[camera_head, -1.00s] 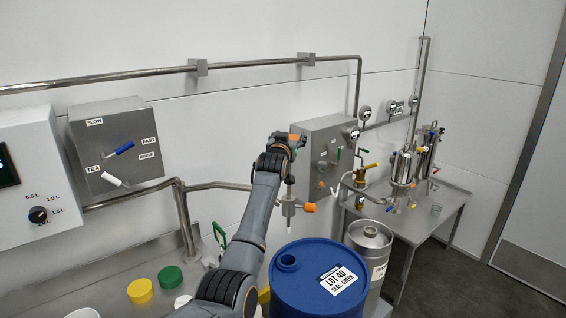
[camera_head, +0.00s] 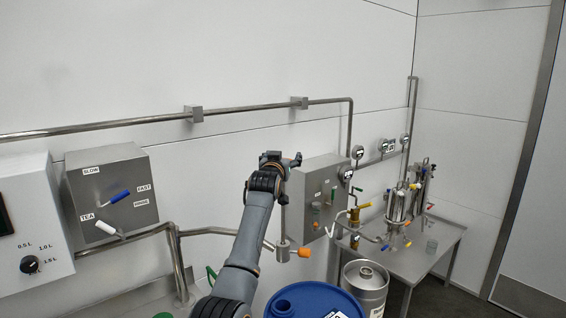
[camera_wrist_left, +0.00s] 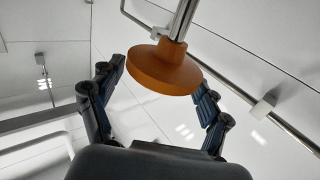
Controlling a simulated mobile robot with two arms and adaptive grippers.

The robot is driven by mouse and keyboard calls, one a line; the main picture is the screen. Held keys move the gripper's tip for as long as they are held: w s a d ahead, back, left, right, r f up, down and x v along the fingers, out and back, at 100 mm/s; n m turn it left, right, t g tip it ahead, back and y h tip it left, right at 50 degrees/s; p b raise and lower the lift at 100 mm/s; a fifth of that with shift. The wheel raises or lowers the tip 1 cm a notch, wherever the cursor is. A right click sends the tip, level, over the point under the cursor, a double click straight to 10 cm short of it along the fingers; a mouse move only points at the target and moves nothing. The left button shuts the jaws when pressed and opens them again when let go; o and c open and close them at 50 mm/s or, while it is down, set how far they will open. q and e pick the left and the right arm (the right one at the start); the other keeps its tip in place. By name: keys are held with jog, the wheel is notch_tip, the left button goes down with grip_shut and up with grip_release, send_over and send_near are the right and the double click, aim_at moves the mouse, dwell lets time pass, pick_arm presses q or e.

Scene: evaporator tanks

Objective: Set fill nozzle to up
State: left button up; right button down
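The fill nozzle (camera_head: 283,250) is a grey metal fitting with an orange knob (camera_head: 304,252) on its right side, above the blue drum (camera_head: 318,299). A thin upright rod (camera_head: 283,218) rises from it towards my left gripper (camera_head: 280,159). In the left wrist view, a round orange cap (camera_wrist_left: 163,68) on a shiny rod (camera_wrist_left: 183,20) lies between the spread fingers of the left gripper (camera_wrist_left: 160,98). The fingers stand on either side of the cap; contact is unclear. The nozzle's lower end is hard to make out. My right gripper is in no view.
A grey control box (camera_head: 318,198) stands close behind and right of the gripper. A wall pipe (camera_head: 240,109) runs behind it. A steel keg (camera_head: 364,285) stands right of the drum. A lever panel (camera_head: 110,195) is at left.

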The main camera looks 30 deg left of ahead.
pick_arm(q)
jog(key=shift+f, duration=0.35)
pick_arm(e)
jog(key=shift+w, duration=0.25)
pick_arm(q)
jog(key=shift+f, duration=0.1)
jog(key=v, duration=1.2)
jog(key=shift+r, duration=0.25)
